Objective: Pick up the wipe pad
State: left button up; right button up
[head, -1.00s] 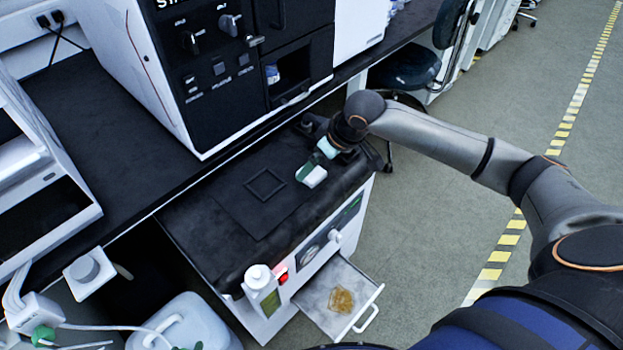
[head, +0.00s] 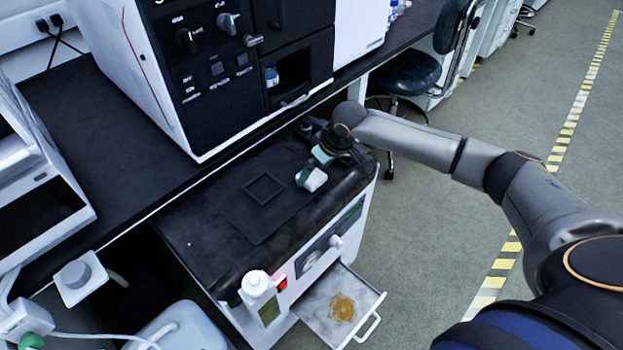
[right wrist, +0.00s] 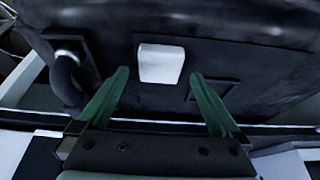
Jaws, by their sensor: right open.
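The wipe pad, which I take to be the small white block (head: 314,180), lies on the black top of the low cabinet (head: 215,235). The pad also shows in the right wrist view (right wrist: 160,63), centred ahead of my right gripper. My right gripper (head: 312,168) is open, with green fingers, and sits right by the pad in the head view. In the right wrist view its fingers (right wrist: 160,76) are spread on either side of the pad's line, with nothing gripped. I cannot tell the exact height gap. My left gripper is out of view.
A white bottle (head: 257,283) stands at the cabinet's front edge. An open drawer (head: 312,309) holds an amber patch or lump (head: 342,307). A thin square outline (head: 264,189) marks the top left of the pad. A large instrument (head: 215,75) stands on the bench behind.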

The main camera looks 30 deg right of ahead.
jog(key=shift+x, duration=1.15)
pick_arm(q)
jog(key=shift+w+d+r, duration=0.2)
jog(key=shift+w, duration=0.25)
pick_arm(e)
jog(key=shift+w+f, duration=0.15)
jog(key=c, duration=1.2)
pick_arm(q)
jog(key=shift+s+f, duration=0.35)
pick_arm(e)
jog(key=shift+c, duration=0.2)
jog(key=shift+r, duration=0.6)
notch_tip(320, 180, up, 3)
jog(key=shift+f, duration=0.25)
pick_arm(q)
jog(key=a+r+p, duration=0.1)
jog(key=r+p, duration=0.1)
jog(key=p, duration=0.1)
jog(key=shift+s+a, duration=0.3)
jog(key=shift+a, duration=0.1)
pick_arm(e)
jog(key=s+a+r, duration=0.2)
jog(key=s+r, duration=0.7)
jog(key=s, duration=0.5)
jog(key=shift+a+r, duration=0.15)
jog(key=shift+r, duration=0.05)
